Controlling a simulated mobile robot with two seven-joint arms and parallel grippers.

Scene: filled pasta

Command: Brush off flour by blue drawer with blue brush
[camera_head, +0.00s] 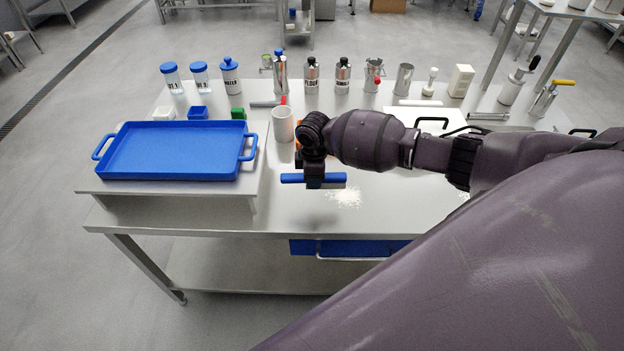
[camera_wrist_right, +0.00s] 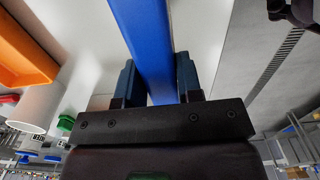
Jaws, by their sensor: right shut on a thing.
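My right gripper (camera_head: 314,180) is shut on the blue brush (camera_head: 296,178), whose long blue handle lies sideways in the head view with pale bristles below. In the right wrist view the blue brush (camera_wrist_right: 143,40) runs between the two fingers of my right gripper (camera_wrist_right: 156,85). A patch of white flour (camera_head: 345,198) lies on the steel table (camera_head: 230,222), just right of and below the brush; whether the bristles touch the table I cannot tell. The blue drawer (camera_head: 365,247) is under the table's front edge, below the flour. My left gripper is not in view.
A blue tray (camera_head: 180,150) stands on a raised metal stand (camera_head: 150,187) at left. A white cup (camera_head: 283,124) is behind the gripper. Several bottles and canisters line the table's back edge. An orange container (camera_wrist_right: 22,50) shows in the right wrist view.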

